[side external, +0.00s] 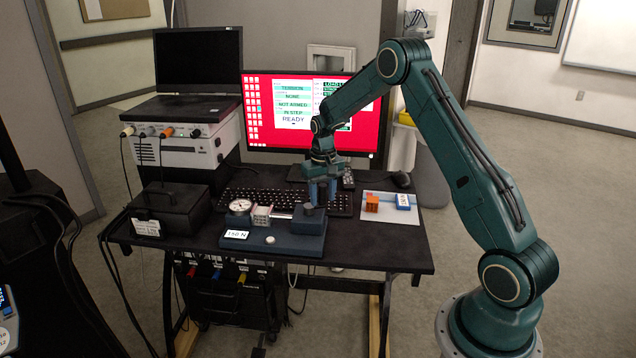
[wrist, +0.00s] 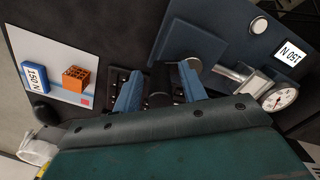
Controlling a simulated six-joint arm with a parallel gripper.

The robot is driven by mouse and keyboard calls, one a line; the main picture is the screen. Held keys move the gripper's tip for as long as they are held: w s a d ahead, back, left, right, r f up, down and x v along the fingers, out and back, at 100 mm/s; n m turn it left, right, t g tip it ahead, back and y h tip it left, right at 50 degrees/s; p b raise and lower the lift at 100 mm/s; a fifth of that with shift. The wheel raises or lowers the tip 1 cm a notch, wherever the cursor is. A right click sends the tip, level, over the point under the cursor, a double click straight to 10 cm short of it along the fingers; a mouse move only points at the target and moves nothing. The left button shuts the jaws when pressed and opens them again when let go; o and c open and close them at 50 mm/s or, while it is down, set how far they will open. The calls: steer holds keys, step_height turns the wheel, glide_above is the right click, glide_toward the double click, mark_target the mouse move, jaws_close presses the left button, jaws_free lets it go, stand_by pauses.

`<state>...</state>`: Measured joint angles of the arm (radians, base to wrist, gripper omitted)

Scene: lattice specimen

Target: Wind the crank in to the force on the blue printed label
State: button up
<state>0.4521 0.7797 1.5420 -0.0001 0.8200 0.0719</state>
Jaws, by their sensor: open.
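The blue block (wrist: 36,76) bears a white label printed 150 N and lies on the pale mat (wrist: 55,53); in the side view the blue block (side external: 404,202) is at the right. The dark round crank knob (side external: 309,210) is on the dark blue rig (side external: 290,240). The rig has a round dial gauge (wrist: 281,96), whose needle is too small to read, and a grey specimen block (side external: 262,214). A white plate (side external: 236,235) on the rig also reads 150 N. My gripper (wrist: 160,72) is open, its blue fingers close above the knob; contact cannot be told.
An orange lattice cube (wrist: 78,78) sits on the mat. A keyboard (side external: 275,200) lies behind the rig. A black box (side external: 170,208) stands at the left. The red monitor (side external: 270,110) reads TENSION, NONE, NOT ARMED, IN STEP, READY. The table's front right is clear.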

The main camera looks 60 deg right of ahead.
steer(key=shift+r, duration=0.1)
steer(key=shift+r, duration=2.65)
steer(key=shift+r, duration=0.1)
